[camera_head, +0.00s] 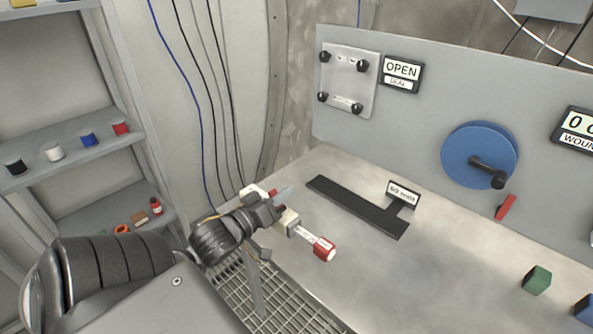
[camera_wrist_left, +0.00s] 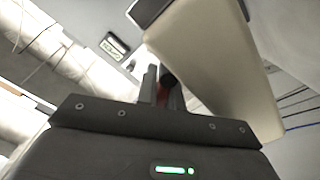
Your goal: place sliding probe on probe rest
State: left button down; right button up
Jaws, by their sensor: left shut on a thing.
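My left gripper (camera_head: 277,203) is shut on the sliding probe (camera_head: 303,233), near the front-left edge of the steel bench. The probe has a pale body with a red-and-white end pointing toward the lower right, and a cream block at its other side. In the left wrist view a large cream block (camera_wrist_left: 205,60) fills much of the space beyond the fingers (camera_wrist_left: 158,88). The probe rest appears to be the flat black T-shaped piece (camera_head: 355,203) on the bench, with a small label standing on it. The probe is apart from it, to its left. My right gripper is out of view.
A grey panel behind the bench carries a bolted plate (camera_head: 348,80), an OPEN sign (camera_head: 402,72) and a blue crank wheel (camera_head: 478,153). A green block (camera_head: 537,280) sits at the right. Shelves (camera_head: 70,160) with spools stand at the left. The middle bench is clear.

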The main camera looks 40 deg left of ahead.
pick_arm(q)
jog(key=shift+s+r+p, duration=0.35)
jog(key=shift+s+p, duration=0.1)
jog(key=shift+s, duration=0.25)
